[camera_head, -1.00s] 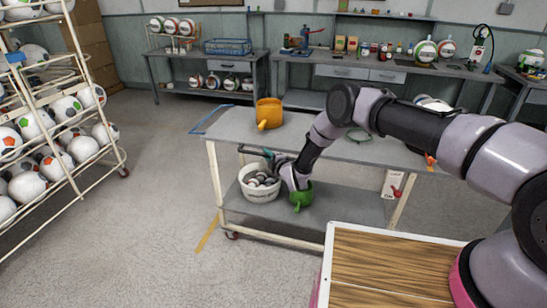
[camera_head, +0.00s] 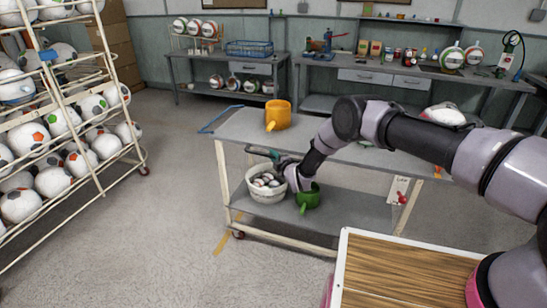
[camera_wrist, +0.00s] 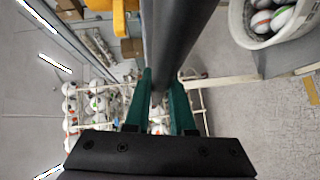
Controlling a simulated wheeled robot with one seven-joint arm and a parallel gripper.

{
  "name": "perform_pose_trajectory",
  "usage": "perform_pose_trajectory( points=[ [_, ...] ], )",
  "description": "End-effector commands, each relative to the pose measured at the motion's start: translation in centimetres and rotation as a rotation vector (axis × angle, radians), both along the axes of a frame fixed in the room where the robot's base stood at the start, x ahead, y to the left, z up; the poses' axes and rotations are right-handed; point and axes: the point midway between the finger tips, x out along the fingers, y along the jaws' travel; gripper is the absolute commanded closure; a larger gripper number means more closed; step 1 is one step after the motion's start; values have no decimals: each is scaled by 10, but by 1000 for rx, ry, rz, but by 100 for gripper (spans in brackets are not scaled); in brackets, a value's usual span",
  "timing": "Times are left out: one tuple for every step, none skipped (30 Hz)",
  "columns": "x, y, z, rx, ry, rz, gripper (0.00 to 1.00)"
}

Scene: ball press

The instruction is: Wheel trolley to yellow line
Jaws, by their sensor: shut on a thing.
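The trolley (camera_head: 345,216) is a grey two-shelf cart on casters with pale legs, standing in the middle of the head view. A short yellow line (camera_head: 221,245) lies on the floor beside its left front caster; part of it also shows in the wrist view (camera_wrist: 312,89). My gripper (camera_head: 262,153) is at the trolley's front side, near the left end of the top. In the wrist view its green fingers (camera_wrist: 163,80) are closed around a dark bar that seems to be the top's edge. An orange can (camera_head: 278,115) stands on top. A bucket (camera_head: 266,192) and green can (camera_head: 308,198) stand below.
A ball rack (camera_head: 62,108) stands at the left, with open floor (camera_head: 165,200) between it and the trolley. Workbenches (camera_head: 390,78) line the back wall. A wood-topped surface (camera_head: 405,270) is close at the lower right.

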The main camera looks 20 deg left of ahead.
Motion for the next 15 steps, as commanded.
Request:
perform_pose_trajectory(
  points=[
    [-6, 4, -2, -1, 4, 8, 100],
    [-6, 4, -2, -1, 4, 9, 70],
    [-6, 4, -2, -1, 4, 8, 55],
    [-6, 4, -2, -1, 4, 8, 48],
    [-5, 4, -2, -1, 4, 7, 48],
    [-4, 3, -2, -1, 4, 6, 48],
    [-4, 3, -2, 0, 3, 6, 48],
    [-3, 2, -1, 0, 3, 5, 48],
    [-3, 2, -1, -1, 3, 4, 48],
    [-3, 2, -1, -1, 3, 4, 48],
    [-3, 2, -1, 0, 2, 4, 48],
    [-2, 2, -1, 0, 2, 3, 48],
    [-2, 1, -1, 0, 2, 3, 48],
    [-3, 1, -1, 0, 2, 3, 48],
    [-3, 0, 0, 0, 2, 2, 48]
  ],
)
